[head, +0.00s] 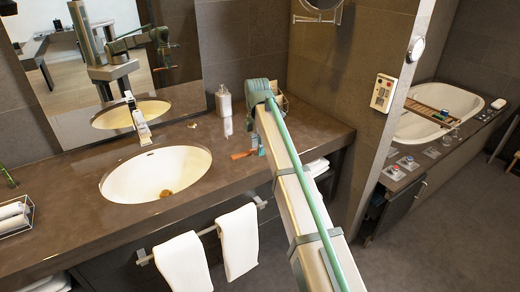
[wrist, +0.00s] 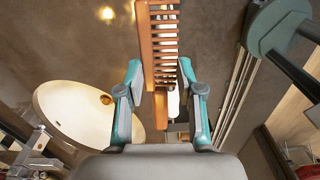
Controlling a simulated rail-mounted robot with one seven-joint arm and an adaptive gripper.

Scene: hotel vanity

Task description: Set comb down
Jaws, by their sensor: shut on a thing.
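The orange-brown comb (wrist: 144,42) runs up from between my fingertips in the wrist view, its teeth pointing right. My gripper (wrist: 158,72) is shut on the comb, with one teal finger on each side of it. In the head view the comb (head: 241,155) shows as a small orange strip over the dark vanity counter (head: 310,122), right of the basin. My gripper (head: 261,148) is there beside it, partly hidden by my arm. I cannot tell whether the comb touches the counter.
The white oval basin (head: 150,178) with its faucet (head: 138,118) lies left of my gripper. A clear bottle (head: 223,101) stands behind, near the mirror. White towels (head: 238,240) hang below the counter's front edge. The counter between bottle and basin is mostly clear.

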